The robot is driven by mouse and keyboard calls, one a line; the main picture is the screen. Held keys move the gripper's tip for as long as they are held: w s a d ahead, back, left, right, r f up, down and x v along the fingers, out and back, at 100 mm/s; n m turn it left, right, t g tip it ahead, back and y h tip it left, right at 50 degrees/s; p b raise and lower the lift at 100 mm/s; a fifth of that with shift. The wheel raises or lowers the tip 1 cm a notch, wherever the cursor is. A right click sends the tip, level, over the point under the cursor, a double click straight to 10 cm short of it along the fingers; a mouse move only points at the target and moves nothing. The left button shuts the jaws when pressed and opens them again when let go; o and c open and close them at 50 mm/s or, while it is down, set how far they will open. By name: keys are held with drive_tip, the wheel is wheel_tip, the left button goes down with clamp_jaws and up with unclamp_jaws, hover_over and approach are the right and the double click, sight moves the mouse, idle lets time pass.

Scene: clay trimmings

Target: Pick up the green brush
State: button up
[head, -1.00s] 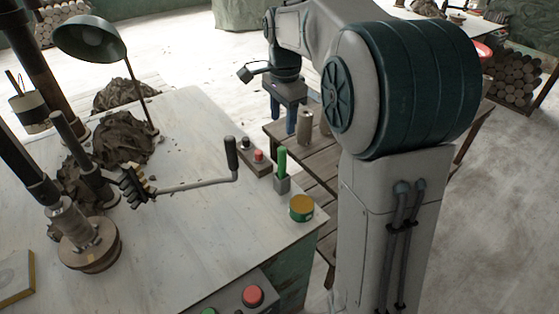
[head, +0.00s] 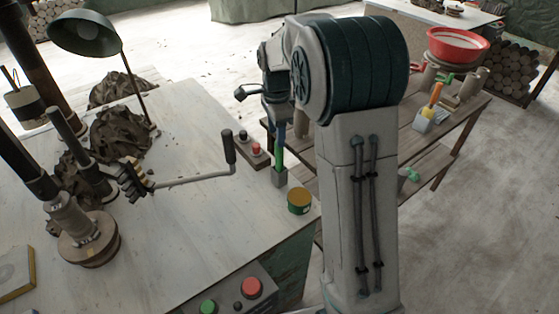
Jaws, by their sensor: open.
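The green brush (head: 279,158) stands upright, its green handle rising from a small grey block (head: 280,177) near the right edge of the pale worktable. My gripper (head: 279,134) points down with its blue fingers close above or beside the top of the handle. The jaws are open. The fingers overlap the handle's upper end in the head view, so I cannot tell whether the handle is between them or touching them.
A green and yellow tin (head: 299,201) stands just in front of the brush. A switch box (head: 253,150) and a metal crank (head: 200,180) lie to its left. A wooden bench (head: 455,120) behind holds a red basin (head: 457,45) and an orange-handled tool (head: 433,97).

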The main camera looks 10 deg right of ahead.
hover_over(279, 163)
drive_tip(key=w, duration=0.1)
wheel_tip(279, 163, down, 5)
drive_tip(key=shift+w+d+r+p, duration=0.1)
drive_tip(key=shift+d+r+p, duration=0.1)
drive_tip(key=shift+p, duration=0.1)
clamp_jaws()
